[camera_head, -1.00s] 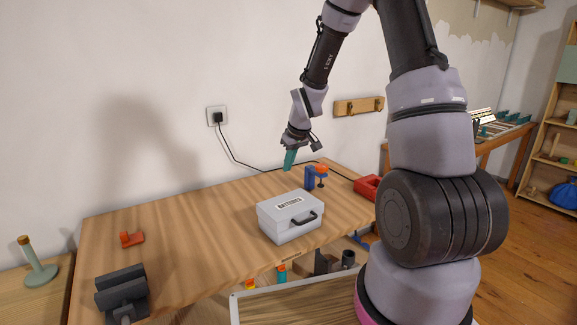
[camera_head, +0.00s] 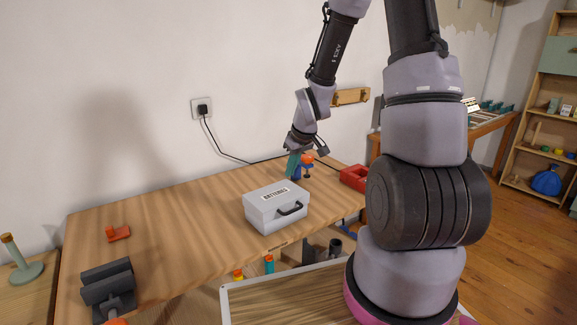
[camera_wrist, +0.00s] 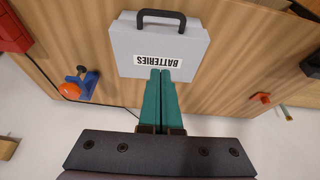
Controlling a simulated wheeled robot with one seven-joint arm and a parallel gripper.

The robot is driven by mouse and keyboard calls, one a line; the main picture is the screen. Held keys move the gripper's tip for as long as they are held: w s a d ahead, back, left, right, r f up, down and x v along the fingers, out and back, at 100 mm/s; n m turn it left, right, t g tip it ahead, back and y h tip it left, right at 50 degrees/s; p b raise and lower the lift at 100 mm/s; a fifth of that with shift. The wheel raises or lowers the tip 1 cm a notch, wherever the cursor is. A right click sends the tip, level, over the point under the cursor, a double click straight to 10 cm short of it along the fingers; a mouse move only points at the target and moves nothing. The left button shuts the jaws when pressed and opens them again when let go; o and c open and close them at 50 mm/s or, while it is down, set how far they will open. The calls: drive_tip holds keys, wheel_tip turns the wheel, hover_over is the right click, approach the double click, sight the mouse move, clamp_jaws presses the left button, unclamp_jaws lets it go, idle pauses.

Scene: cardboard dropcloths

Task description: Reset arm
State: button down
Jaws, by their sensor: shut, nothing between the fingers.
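My gripper (camera_head: 292,164) is above the back part of the wooden workbench (camera_head: 165,225), behind the grey batteries case as the head view shows it. Its teal fingers are together and hold nothing. In the wrist view the fingers of my gripper (camera_wrist: 160,75) point towards the case, side by side. My arm rises from the right side of the head view and bends down to the bench.
The grey batteries case (camera_head: 275,210), also in the wrist view (camera_wrist: 125,45), stands closed on the bench. A blue and orange clamp (camera_head: 305,168) is close beside my gripper. A red tray (camera_head: 354,178), an orange piece (camera_head: 118,234) and a dark vise (camera_head: 107,285) are also there.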

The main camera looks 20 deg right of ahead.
drive_tip(key=shift+r, duration=0.1)
drive_tip(key=s+d+r+m+t+h, duration=0.1)
drive_tip(key=s+r+m, duration=0.15)
drive_tip(key=r, duration=0.55)
drive_tip(key=s+d+r+m, duration=0.1)
drive_tip(key=s+r, duration=0.2)
drive_tip(key=r, duration=0.5)
drive_tip(key=s+a+r+m+t+y, duration=0.1)
drive_tip(key=s+r+m, duration=0.4)
drive_tip(key=s+r, duration=0.8)
drive_tip(key=shift+s+t, duration=0.5)
drive_tip(key=shift+s, duration=0.5)
drive_tip(key=shift+a+r, duration=0.1)
